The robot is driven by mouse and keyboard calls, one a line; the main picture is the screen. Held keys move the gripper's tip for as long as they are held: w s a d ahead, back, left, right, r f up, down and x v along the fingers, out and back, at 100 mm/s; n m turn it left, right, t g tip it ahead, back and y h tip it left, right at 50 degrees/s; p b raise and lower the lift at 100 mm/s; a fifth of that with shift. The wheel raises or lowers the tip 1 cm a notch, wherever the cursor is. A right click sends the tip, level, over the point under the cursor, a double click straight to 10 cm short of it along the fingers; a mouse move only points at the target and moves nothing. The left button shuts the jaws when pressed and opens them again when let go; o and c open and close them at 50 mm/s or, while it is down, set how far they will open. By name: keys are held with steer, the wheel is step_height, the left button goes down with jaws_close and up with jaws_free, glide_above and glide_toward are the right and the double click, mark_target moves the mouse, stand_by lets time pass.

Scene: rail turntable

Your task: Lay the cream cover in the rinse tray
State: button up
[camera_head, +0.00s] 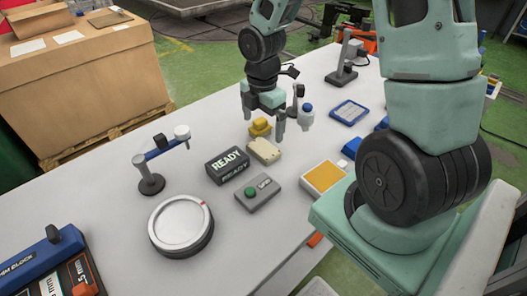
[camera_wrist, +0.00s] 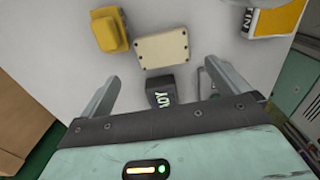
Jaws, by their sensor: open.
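The cream cover (camera_head: 264,151) is a small flat rectangular plate with dark dots near its corners. It lies on the white table just beyond the READY box. In the wrist view the cream cover (camera_wrist: 162,49) lies ahead of the fingertips, roughly centred between them. My gripper (camera_head: 263,126) is open and empty above the table near the cover; in the wrist view my gripper (camera_wrist: 160,90) shows both fingers apart. No tray carries a readable rinse label. A shallow blue tray (camera_head: 349,111) lies to the right, beyond my gripper; I cannot tell whether it is the rinse tray.
A yellow block (camera_head: 260,127) sits close beside the cover. The READY box (camera_head: 228,165), a grey green-button box (camera_head: 258,193) and an orange-yellow panel (camera_head: 325,178) stand nearby. A round turntable (camera_head: 181,224) and a post with an arm (camera_head: 150,172) are at left.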

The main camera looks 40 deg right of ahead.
mark_target(263, 148)
steer(key=f, duration=0.7)
steer(key=shift+s+f, duration=0.25)
steer(key=shift+f, duration=0.1)
steer(key=c, duration=1.1)
steer(key=shift+c, duration=0.5)
steer(key=shift+r, duration=0.15)
